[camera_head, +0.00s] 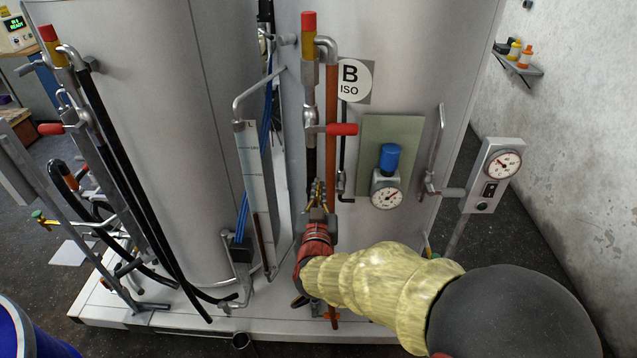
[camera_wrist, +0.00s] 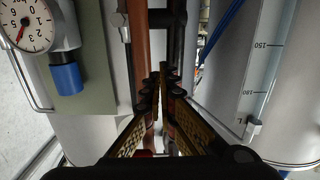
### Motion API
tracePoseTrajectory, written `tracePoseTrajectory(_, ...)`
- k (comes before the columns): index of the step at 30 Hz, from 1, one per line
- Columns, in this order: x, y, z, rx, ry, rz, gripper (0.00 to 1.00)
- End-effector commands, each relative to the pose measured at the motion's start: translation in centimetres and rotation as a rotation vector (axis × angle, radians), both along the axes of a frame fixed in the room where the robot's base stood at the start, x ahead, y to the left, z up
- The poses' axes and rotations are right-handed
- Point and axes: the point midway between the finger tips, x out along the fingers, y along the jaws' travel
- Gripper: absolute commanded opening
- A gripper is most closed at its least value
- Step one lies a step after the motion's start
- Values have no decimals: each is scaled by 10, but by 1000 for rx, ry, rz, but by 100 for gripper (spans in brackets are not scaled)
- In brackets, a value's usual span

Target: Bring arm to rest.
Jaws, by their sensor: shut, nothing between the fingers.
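My arm, in a yellow sleeve, reaches from the lower right of the head view toward the front of the tank marked B ISO (camera_head: 420,75). My gripper (camera_head: 318,190) is in front of that tank, beside the orange-brown vertical pipe (camera_head: 332,120) and below the red-handled valve (camera_head: 341,129). In the wrist view my gripper (camera_wrist: 163,72) has its fingertips together with nothing between them. The pipe (camera_wrist: 139,45) runs close by the fingers there. I cannot tell whether the fingers touch it.
A gauge with a blue knob (camera_head: 389,159) is on a green plate right of my gripper. A level scale (camera_head: 258,190) stands to the left. A gauge post (camera_head: 492,175) is at the right. A blue drum (camera_head: 25,335) shows at lower left. Dark floor lies between.

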Motion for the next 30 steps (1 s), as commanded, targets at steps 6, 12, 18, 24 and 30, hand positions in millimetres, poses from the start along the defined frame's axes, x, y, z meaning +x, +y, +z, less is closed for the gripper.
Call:
tracePoseTrajectory(6,-37,3,4,1,-2,3,0)
tracePoseTrajectory(12,-52,2,4,1,-1,1,0)
tracePoseTrajectory(18,-54,4,0,19,11,5,0)
tracePoseTrajectory(24,-69,35,-62,64,238,124,0)
tracePoseTrajectory(30,-129,74,-114,80,583,314,0)
